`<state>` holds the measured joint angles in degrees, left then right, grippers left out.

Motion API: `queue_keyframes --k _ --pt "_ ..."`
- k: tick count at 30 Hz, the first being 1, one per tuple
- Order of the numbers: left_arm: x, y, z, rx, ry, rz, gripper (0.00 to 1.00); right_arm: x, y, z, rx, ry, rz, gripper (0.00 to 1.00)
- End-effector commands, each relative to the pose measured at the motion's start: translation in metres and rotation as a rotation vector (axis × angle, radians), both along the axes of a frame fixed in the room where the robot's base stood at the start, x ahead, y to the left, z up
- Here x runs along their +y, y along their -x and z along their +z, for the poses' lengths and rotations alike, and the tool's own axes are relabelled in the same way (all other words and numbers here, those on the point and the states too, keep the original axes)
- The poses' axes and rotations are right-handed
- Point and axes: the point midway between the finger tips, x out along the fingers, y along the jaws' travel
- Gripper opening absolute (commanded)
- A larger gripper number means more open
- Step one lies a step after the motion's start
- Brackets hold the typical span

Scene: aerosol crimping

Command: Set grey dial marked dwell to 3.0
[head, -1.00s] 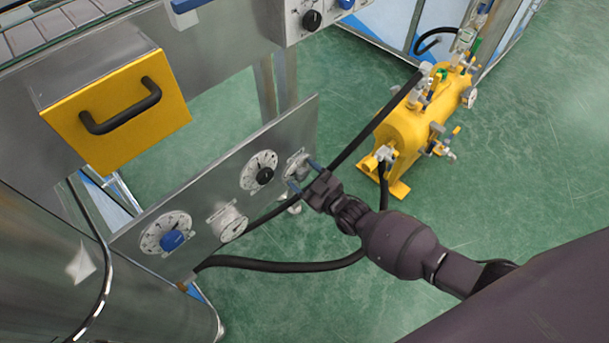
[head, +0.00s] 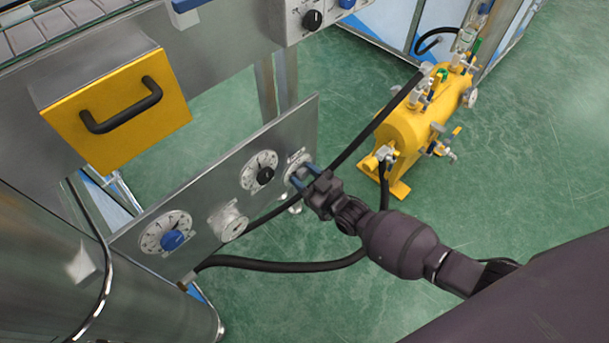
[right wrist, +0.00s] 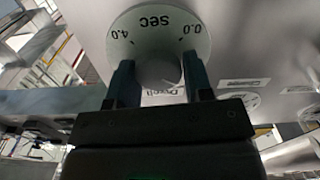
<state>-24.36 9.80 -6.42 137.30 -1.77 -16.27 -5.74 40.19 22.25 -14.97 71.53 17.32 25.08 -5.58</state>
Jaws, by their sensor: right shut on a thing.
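The grey dial marked dwell (right wrist: 158,70) is a round knob on a white scale plate (right wrist: 160,22) with "sec", 0.0 and 4.0 readable, upside down in the right wrist view. In the head view its plate (head: 297,160) is at the right end of the metal panel, partly hidden by my gripper. My right gripper (head: 304,176) has its blue fingers on either side of the knob; they also show in the right wrist view (right wrist: 160,82). It is shut on the dial. The pointer's setting cannot be read. My left gripper is not in view.
Black hoses run near my right arm. A yellow tank (head: 410,125) stands on the green floor behind.

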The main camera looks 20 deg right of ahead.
Motion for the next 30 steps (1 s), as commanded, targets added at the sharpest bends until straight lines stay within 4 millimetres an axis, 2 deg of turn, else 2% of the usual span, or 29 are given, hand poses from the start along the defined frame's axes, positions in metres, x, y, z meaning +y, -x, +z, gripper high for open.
queue_keyframes --k 30 --pt "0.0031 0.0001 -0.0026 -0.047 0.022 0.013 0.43 -0.0040 0.0016 -0.0058 0.336 -0.902 -0.006 0.21"
